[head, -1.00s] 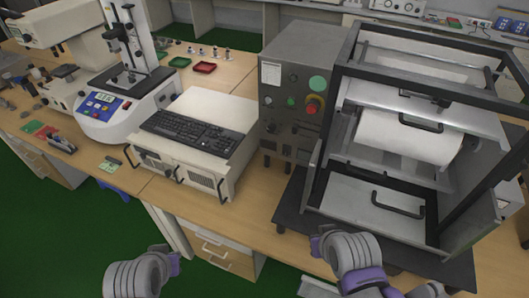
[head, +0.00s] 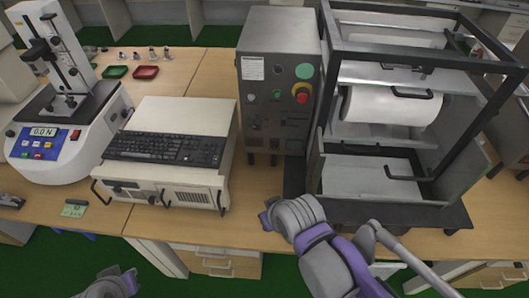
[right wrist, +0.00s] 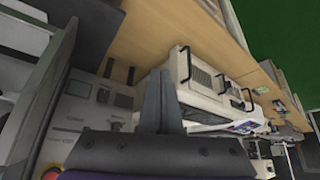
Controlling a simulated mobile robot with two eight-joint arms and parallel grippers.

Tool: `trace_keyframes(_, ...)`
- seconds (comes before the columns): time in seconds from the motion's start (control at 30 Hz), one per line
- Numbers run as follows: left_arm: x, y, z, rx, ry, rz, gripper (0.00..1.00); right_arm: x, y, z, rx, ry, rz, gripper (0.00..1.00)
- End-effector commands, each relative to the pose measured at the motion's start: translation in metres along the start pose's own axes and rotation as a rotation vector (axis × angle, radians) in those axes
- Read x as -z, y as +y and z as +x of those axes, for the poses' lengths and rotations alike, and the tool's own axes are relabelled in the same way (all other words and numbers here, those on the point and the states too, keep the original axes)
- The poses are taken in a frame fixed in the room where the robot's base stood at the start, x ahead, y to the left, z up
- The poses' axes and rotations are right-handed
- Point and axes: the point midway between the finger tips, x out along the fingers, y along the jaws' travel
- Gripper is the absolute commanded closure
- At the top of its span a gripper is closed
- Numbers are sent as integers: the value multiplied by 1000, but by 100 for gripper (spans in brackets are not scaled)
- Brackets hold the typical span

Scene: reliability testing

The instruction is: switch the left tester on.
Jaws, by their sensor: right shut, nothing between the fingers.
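A white and blue force tester (head: 55,145) with a vertical column stands at the left of the bench in the head view. Its display (head: 43,132) is lit and seems to read 0.0 N, with small coloured buttons below. A grey control box (head: 262,120) with a green disc (head: 304,71) and a red knob (head: 300,92) stands beside a black-framed roller machine (head: 390,150). My right gripper (head: 267,218) is at the bench's front edge, below the control box; in the right wrist view its fingers (right wrist: 165,100) are together and empty. My left gripper (head: 130,280) is low, partly cut off.
A white case (head: 180,188) with front handles and a black keyboard (head: 170,148) on top stands between the force tester and control box. It also shows in the right wrist view (right wrist: 205,85). Green and red trays (head: 146,72) lie behind. A small card (head: 74,208) lies at the front edge.

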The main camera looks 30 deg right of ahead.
Motion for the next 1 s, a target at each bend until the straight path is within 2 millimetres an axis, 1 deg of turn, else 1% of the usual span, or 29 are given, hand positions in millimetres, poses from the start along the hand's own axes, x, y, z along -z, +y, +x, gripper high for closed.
trace_keyframes(0.27, 0, 0, 0, 0, 0, 0, 100, 0, 0, 0, 0, 0, 0, 100)
trace_keyframes(0.37, -6, 0, 2, 0, -7, 0, 100, -4, 3, 4, -16, -3, -12, 100)
trace_keyframes(0.47, -25, 0, 12, 0, -29, 0, 100, -14, 17, 18, -88, -8, -69, 100)
trace_keyframes(0.53, -46, 0, 25, 0, -51, 0, 100, -22, 34, 35, -176, -6, -144, 100)
trace_keyframes(0.63, -79, 0, 50, 0, -79, 0, 100, -24, 63, 65, -343, 20, -299, 100)
trace_keyframes(0.7, -99, 0, 68, 0, -93, 0, 100, -17, 81, 84, -468, 55, -430, 100)
trace_keyframes(0.8, -120, 0, 89, 0, -106, 0, 100, 3, 95, 104, -635, 115, -619, 100)
trace_keyframes(0.9, -135, 0, 106, 0, -114, 0, 100, 24, 98, 118, -775, 177, -796, 100)
trace_keyframes(1.0, -144, 0, 118, 0, -119, 0, 100, 42, 92, 128, -881, 230, -942, 100)
